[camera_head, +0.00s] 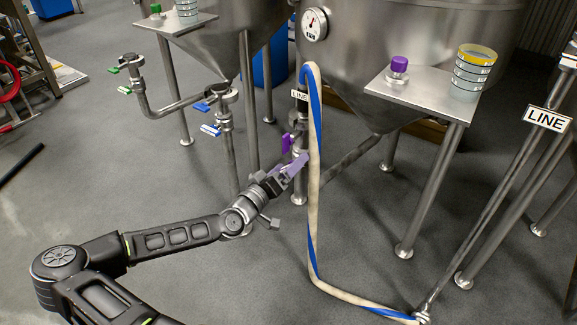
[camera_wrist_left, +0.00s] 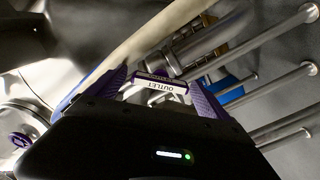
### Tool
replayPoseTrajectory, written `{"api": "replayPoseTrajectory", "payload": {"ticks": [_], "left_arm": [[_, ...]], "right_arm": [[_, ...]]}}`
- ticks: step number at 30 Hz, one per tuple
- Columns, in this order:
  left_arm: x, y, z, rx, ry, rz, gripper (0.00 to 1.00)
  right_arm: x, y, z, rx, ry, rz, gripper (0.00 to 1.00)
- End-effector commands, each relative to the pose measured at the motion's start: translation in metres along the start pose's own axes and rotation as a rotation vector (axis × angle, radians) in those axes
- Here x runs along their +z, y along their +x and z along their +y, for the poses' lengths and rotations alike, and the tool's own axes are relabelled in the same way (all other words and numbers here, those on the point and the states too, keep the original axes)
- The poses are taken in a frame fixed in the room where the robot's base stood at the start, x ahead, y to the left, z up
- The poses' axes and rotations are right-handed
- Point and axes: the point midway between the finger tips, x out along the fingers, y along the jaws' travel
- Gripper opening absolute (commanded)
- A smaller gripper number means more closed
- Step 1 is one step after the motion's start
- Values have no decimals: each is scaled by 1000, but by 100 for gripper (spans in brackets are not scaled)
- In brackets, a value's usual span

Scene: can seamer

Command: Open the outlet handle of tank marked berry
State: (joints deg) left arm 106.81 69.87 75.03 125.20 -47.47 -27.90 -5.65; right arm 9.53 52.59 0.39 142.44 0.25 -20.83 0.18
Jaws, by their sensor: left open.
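The right steel tank (camera_head: 400,60) has a purple valve handle (camera_head: 287,142) on the pipework beneath it. No berry marking is readable. My left gripper (camera_head: 302,162) is just below and right of that handle, beside the hose. Its purple fingers stand apart. In the left wrist view, a plate reading OUTLET (camera_wrist_left: 162,85) shows upside down between the fingers of my left gripper (camera_wrist_left: 165,92). I cannot tell whether the fingers touch it. A round purple part (camera_wrist_left: 20,138) on metal is at the left there. My right gripper is in no view.
A cream and blue hose (camera_head: 314,190) hangs close right of my gripper and runs along the floor. A shelf (camera_head: 420,90) holds a purple-capped jar (camera_head: 397,72) and stacked tins (camera_head: 472,72). The left tank (camera_head: 215,40) has green and blue handles. Tank legs stand around.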

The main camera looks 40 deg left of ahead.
Motion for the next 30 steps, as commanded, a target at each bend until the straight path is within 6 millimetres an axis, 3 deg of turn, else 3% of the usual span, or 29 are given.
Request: {"api": "replayPoseTrajectory", "payload": {"ticks": [16,26,30], "left_arm": [[-1,-72,-1,-2,-1,1,91],[0,-77,0,0,0,0,91],[5,-75,-1,-1,6,-9,80]], "right_arm": [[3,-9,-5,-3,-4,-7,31],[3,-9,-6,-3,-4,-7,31],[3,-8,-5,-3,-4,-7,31]]}}
